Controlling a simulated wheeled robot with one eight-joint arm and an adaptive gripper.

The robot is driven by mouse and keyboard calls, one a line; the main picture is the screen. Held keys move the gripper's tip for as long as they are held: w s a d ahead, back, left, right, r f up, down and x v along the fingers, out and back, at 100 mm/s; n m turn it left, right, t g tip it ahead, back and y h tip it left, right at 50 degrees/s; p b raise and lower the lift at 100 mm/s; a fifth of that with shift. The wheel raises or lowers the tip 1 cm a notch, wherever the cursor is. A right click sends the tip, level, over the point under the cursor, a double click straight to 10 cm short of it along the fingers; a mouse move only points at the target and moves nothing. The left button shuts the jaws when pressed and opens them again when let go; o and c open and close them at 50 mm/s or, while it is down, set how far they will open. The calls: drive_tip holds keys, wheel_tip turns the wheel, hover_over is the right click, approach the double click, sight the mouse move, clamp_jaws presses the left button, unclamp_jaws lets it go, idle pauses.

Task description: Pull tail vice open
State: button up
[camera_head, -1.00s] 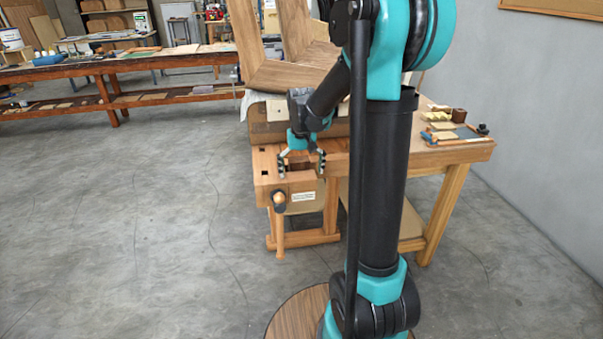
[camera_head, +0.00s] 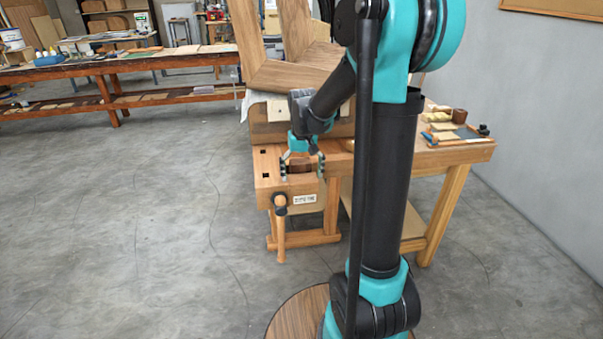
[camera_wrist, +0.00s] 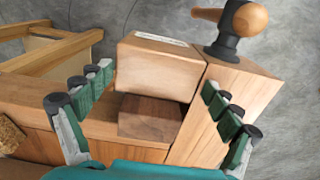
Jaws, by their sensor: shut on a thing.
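The tail vice is at the near left corner of the wooden workbench (camera_head: 267,158). Its dark-collared handle (camera_head: 280,204) hangs on the front, beside a small white label (camera_head: 304,199). The wrist view shows the wooden vice (camera_wrist: 228,90) with its handle (camera_wrist: 232,22) on top, and next to it a light wood block (camera_wrist: 158,68). A dark brown block (camera_wrist: 150,118) sits below the light one. My gripper (camera_head: 302,172) points down over the vice, its fingers spread wide on either side of these blocks. In the wrist view my gripper (camera_wrist: 157,88) is shut on the vice; exact contact is unclear.
A large bent wooden lamination (camera_head: 285,70) stands behind my gripper on a wooden form (camera_head: 263,125). Small blocks and tools (camera_head: 455,130) lie at the bench's right end. A long bench (camera_head: 110,68) stands at the back left. The floor left of the vice is clear.

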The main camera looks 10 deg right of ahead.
drive_tip(key=shift+s+d+f, duration=0.1)
drive_tip(key=shift+s+d, duration=0.15)
drive_tip(key=shift+s, duration=0.5)
drive_tip(key=o, duration=1.4)
drive_tip(key=shift+w+f, duration=0.1)
drive_tip(key=shift+w, duration=0.05)
drive_tip(key=shift+r, duration=0.3)
wheel_tip(320, 180, up, 12)
drive_tip(key=shift+f, duration=0.25)
drive_tip(key=s+d+f+t, duration=0.1)
drive_tip(key=s+f, duration=0.5)
drive_tip(key=s+d+f+t, duration=0.1)
drive_tip(key=s+f, duration=0.5)
drive_tip(key=s+d+f+t, duration=0.1)
drive_tip(key=s+f+t, duration=0.1)
drive_tip(key=s+f, duration=0.4)
drive_tip(key=shift+s+d+f, duration=0.1)
drive_tip(key=shift+s+d, duration=0.3)
drive_tip(key=shift+s, duration=0.2)
